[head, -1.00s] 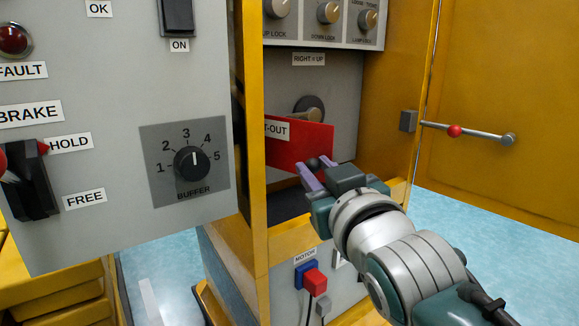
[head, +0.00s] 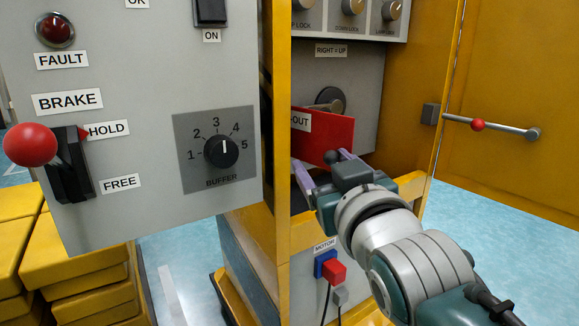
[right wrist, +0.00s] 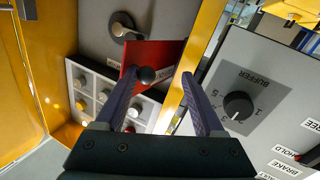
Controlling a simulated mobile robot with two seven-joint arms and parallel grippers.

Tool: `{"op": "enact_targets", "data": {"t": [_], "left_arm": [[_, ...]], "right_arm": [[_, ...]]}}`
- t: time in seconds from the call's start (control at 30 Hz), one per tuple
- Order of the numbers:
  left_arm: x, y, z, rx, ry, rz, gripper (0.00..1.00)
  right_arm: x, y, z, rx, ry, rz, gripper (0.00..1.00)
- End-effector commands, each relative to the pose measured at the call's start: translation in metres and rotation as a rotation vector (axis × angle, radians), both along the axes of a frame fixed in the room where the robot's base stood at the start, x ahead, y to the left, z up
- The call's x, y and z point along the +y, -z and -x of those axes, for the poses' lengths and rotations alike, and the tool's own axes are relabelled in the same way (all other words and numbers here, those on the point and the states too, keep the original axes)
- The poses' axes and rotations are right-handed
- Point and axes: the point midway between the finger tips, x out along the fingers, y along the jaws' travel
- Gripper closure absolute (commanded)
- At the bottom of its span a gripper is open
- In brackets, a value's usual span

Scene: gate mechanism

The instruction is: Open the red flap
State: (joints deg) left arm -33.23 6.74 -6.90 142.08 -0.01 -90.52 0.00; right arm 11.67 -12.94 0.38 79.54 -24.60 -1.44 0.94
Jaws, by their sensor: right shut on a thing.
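The red flap (head: 335,136) is in the recess to the right of the yellow post in the head view. It is a red panel, and a white label ending in "-OUT" is in front of its left part. A black ball knob (head: 331,157) is at its lower edge. My right gripper (head: 322,162) is at this knob, its purple fingers on either side, shut on it. In the right wrist view the knob (right wrist: 148,75) shows between the fingers, nearer the left one, with the red flap (right wrist: 165,54) behind. My left gripper is not in view.
A grey rotary handle (head: 330,100) is behind the flap. The yellow post (head: 276,200) stands close on the left, with the BUFFER panel (head: 215,150) beyond. The yellow door (head: 520,100) with a rod stands open at right. A red MOTOR plug (head: 335,272) is below.

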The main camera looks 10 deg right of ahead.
Motion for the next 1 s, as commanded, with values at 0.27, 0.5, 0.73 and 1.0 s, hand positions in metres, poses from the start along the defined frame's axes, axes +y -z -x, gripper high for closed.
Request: {"op": "enact_targets", "data": {"t": [0.27, 0.5, 0.73, 1.0], "left_arm": [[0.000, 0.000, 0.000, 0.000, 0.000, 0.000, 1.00], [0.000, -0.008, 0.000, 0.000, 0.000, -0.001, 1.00], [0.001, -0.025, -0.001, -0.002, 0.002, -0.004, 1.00], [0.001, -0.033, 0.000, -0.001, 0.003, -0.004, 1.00]], "right_arm": [[0.004, 0.001, 0.000, 0.007, -0.008, 0.001, 0.41], [0.002, -0.001, 0.014, 0.005, -0.006, 0.002, 0.41], [-0.002, -0.001, 0.058, 0.010, -0.003, 0.003, 0.41], [-0.005, 0.001, 0.098, 0.010, -0.002, 0.003, 0.41]]}}
